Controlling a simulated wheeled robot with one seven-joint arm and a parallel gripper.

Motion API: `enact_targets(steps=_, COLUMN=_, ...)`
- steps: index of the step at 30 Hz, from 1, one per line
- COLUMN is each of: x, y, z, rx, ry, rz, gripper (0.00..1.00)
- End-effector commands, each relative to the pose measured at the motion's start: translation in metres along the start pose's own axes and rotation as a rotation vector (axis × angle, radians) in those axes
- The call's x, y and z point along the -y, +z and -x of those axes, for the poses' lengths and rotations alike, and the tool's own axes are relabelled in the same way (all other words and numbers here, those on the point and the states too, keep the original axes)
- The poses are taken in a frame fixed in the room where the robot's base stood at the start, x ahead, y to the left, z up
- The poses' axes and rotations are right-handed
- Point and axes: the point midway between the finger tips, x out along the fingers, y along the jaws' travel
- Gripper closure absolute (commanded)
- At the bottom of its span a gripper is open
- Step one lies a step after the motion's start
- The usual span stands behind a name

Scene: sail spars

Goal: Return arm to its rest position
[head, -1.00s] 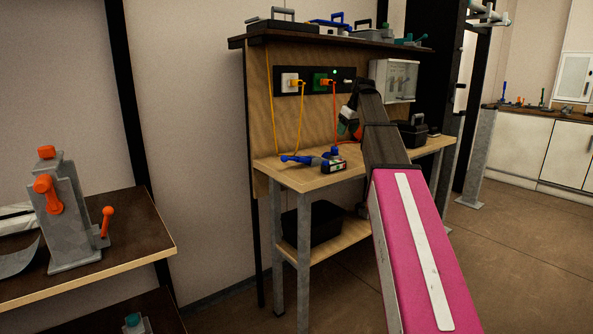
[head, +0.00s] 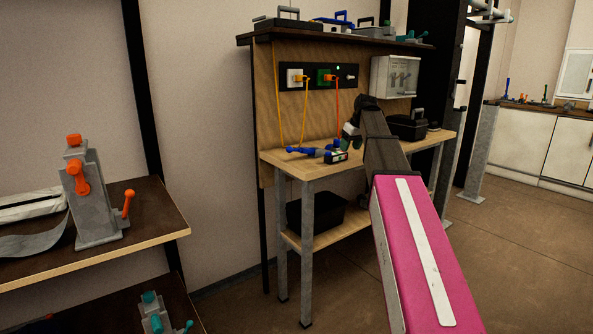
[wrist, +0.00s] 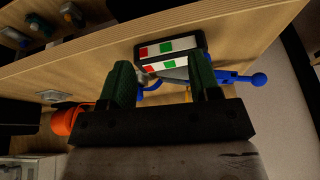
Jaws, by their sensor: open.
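My pink and grey arm (head: 418,245) reaches out over the workbench (head: 285,160). My gripper (head: 350,132) is small and partly hidden at the arm's far end, above the bench top. In the wrist view its two dark green fingers (wrist: 161,80) stand apart, with nothing seen gripped between them. A blue-handled tool (head: 305,151) lies on the bench and also shows past the fingers in the wrist view (wrist: 240,77). A dark block with red and green squares (wrist: 170,46) lies beyond the fingertips.
Orange and yellow cables hang from a socket panel (head: 318,77) behind the bench. A black toolbox (head: 407,127) stands right of the arm. A shelf (head: 150,232) with a grey and orange clamp device (head: 90,200) is at left. Floor at right is clear.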

Motion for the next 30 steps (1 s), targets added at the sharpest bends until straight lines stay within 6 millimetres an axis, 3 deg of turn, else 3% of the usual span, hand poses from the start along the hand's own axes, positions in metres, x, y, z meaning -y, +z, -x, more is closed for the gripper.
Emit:
enact_targets(steps=8, x=0.02, y=0.056, z=-0.076, rx=0.055, ry=0.003, rz=-0.093, gripper=0.43)
enact_targets(steps=18, x=0.062, y=0.16, z=-0.188, rx=0.15, ry=0.027, rz=-0.253, gripper=0.43)
enact_targets(steps=30, x=0.123, y=0.293, z=-0.279, rx=0.257, ry=0.076, rz=-0.418, gripper=0.43)
